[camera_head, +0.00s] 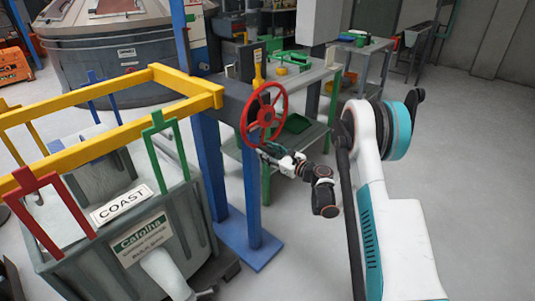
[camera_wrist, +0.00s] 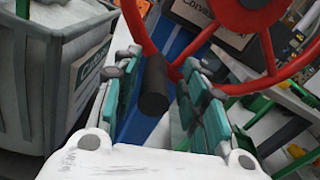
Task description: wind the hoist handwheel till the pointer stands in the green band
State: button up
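The red handwheel (camera_head: 264,115) stands upright on a dark housing at the end of a yellow beam. Its rim and hub also show close up in the wrist view (camera_wrist: 250,18). A dark cylindrical handle (camera_wrist: 154,88) sticks out from the wheel toward my wrist. My gripper (camera_head: 268,152) is at the lower part of the wheel. In the wrist view its teal fingers stand apart on either side of the handle, with gaps visible. A yellow piece (camera_head: 257,72) stands above the wheel; I cannot tell whether it is the pointer. I cannot make out a green band.
Blue posts (camera_head: 250,190) support the housing. A grey bin (camera_head: 150,235) with a Catolna-like label stands at left under the yellow frame (camera_head: 110,130). A green-legged workbench (camera_head: 310,80) stands behind the wheel. Floor at right is clear.

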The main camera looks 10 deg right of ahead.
jog(key=shift+w, duration=0.1)
jog(key=shift+c, duration=0.6)
jog(key=shift+a+r, duration=0.1)
jog(key=shift+a, duration=0.05)
grip_shut()
jog(key=shift+w+d, duration=0.15)
jog(key=shift+d, duration=0.1)
jog(key=shift+d, duration=0.1)
